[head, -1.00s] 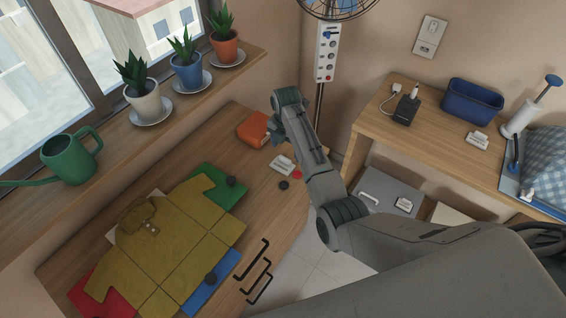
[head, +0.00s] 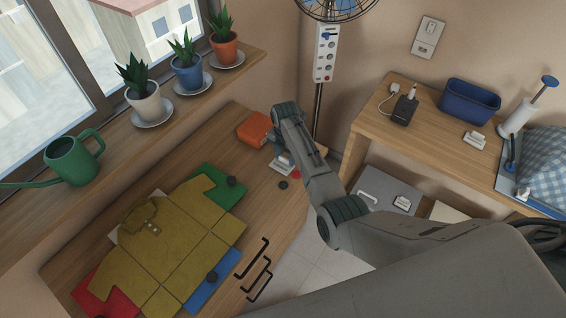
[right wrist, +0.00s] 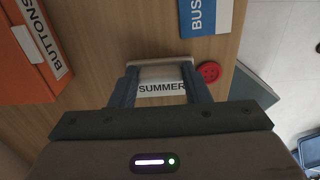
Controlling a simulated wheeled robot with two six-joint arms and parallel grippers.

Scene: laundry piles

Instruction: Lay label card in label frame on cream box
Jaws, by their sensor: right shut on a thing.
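The label card (right wrist: 162,88), white and reading SUMMER, sits between my right fingers in the right wrist view, with a pale block-like part behind the lettering. In the head view the card (head: 284,167) is at the wooden worktop's far right end, partly covered by my right gripper (head: 278,156). The right gripper (right wrist: 161,78) is shut on it, low over the wood. A cream surface (head: 449,213), likely the cream box, shows below the right shelf, partly hidden by the shelf and my arm. I cannot make out its label frame. My left gripper is out of view.
An orange box (head: 255,129) marked BUTTONS stands close beside the gripper. A red button (right wrist: 209,71) lies right of the card. A grey box (head: 383,187) sits left of the cream surface.

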